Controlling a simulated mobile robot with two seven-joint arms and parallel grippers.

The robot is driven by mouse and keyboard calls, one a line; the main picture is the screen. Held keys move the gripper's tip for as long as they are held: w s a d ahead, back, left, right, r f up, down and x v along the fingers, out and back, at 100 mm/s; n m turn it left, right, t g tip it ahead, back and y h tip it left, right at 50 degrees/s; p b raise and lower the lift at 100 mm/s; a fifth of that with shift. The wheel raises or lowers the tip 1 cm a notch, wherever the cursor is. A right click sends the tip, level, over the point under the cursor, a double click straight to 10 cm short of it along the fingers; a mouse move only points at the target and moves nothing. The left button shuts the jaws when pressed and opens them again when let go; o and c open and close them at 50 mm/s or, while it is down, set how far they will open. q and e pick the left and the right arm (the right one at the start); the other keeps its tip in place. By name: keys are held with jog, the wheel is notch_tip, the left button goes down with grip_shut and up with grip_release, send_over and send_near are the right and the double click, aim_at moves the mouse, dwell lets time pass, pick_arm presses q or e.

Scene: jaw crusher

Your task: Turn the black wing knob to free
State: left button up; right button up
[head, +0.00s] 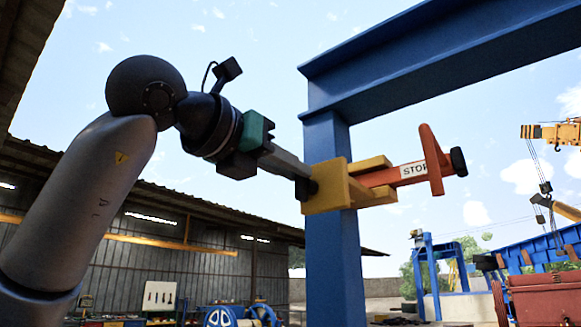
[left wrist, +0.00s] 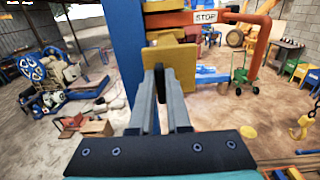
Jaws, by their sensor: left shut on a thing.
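The black wing knob (head: 304,190) sits on the left face of the yellow bracket (head: 328,190), which is fixed to the blue post. My left gripper (head: 301,175) reaches it from the left, its fingers shut on the knob. In the left wrist view, the knob (left wrist: 161,86) shows as a dark strip between the fingers, in front of the yellow bracket (left wrist: 172,62). The fingers hide much of the knob, and its turn angle is hard to tell. My right gripper is not in view.
An orange lever (head: 434,160) marked STOP, with a black end, passes through the bracket and sticks out to the right. The blue post (head: 332,245) and overhead beam (head: 440,68) stand close to the gripper. Open air lies below my left arm.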

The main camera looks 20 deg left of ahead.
pick_arm(q)
grip_shut()
jog(key=shift+n, duration=0.3)
jog(key=shift+w+a+f+n+b, duration=0.1)
jog(key=shift+a+f+n+b, duration=0.15)
jog(key=shift+n+b, duration=1.95)
jog(key=shift+w+a+f+n+b, duration=0.15)
jog(key=shift+n+b, duration=0.6)
jog(key=shift+n, duration=2.8)
jog(key=shift+s+a+f+n+b, duration=0.1)
jog(key=shift+a+f+n+b, duration=0.2)
jog(key=shift+n+b, duration=1.9)
jog(key=shift+n+p, duration=0.65)
jog(key=shift+n, duration=0.2)
jog(key=o, duration=0.6)
grip_release()
jog(key=shift+o, duration=0.2)
